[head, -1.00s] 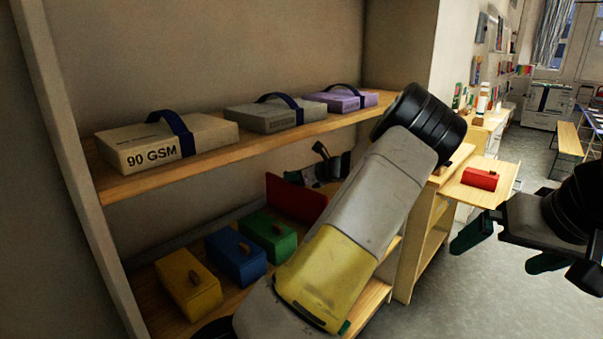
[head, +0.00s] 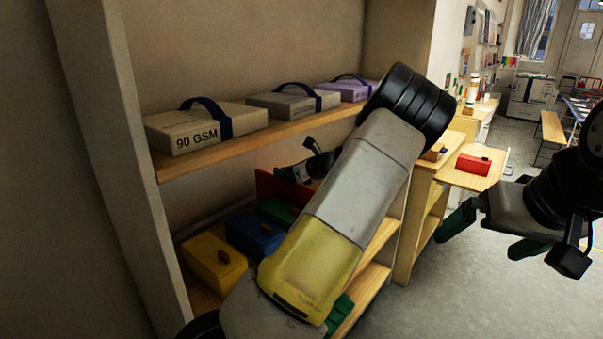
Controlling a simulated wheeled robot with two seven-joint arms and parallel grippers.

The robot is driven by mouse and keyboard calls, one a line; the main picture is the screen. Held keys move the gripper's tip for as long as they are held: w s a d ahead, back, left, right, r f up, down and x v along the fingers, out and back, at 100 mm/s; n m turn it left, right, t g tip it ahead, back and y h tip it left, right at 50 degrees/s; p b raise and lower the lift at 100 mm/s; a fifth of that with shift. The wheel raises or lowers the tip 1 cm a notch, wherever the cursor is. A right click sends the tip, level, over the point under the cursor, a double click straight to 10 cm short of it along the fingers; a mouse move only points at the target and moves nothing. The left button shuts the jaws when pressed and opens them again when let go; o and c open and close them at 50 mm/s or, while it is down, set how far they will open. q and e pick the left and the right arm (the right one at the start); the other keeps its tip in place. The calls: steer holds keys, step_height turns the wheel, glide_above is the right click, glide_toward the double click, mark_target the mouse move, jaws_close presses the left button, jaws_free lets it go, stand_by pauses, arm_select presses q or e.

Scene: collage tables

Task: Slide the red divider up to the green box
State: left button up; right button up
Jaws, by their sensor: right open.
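A blue box (head: 254,237) and a yellow box (head: 214,262) stand to the left of the green one. The dark body of my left gripper (head: 310,164) shows over the lower shelf near the divider. Its fingers are hidden behind my arm, so I cannot tell whether they touch anything. My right gripper (head: 490,235) is open and empty, well right of the shelf, over the floor.
The upper shelf (head: 232,149) carries a box marked 90 GSM (head: 195,132), a grey box (head: 295,102) and a purple box (head: 345,90). The floor (head: 440,285) there is open.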

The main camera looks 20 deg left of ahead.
mark_target(302, 187)
arm_select(q)
steer(key=o, duration=0.4)
steer(key=shift+o, duration=0.2)
steer(key=v, duration=0.8)
